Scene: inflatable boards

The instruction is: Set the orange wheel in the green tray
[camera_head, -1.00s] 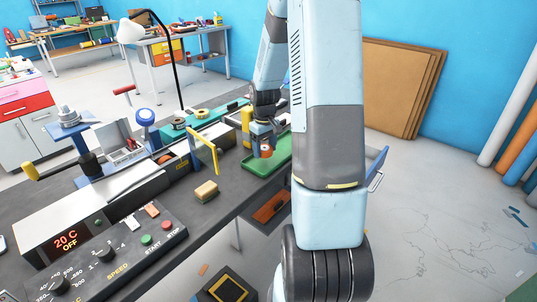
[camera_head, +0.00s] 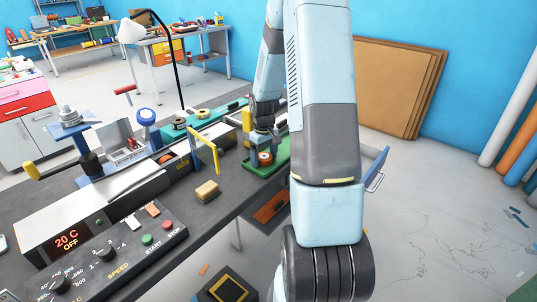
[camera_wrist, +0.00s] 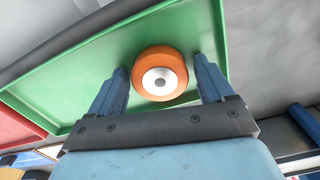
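The orange wheel (camera_head: 265,158), with a pale hub, is at the green tray (camera_head: 283,160) on the dark bench. In the wrist view the wheel (camera_wrist: 160,74) shows hub-up against the green tray floor (camera_wrist: 75,92), near one rim. My gripper (camera_wrist: 160,70) has one blue finger on each side of the wheel, with narrow gaps between fingers and wheel. It looks open around it. In the head view my gripper (camera_head: 263,145) is low over the tray, and my arm hides part of the tray.
A tan sponge-like block (camera_head: 207,190) lies on the bench in front. A control box (camera_head: 105,250) with buttons fills the near left. A teal tray (camera_head: 190,128) with round parts lies behind.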

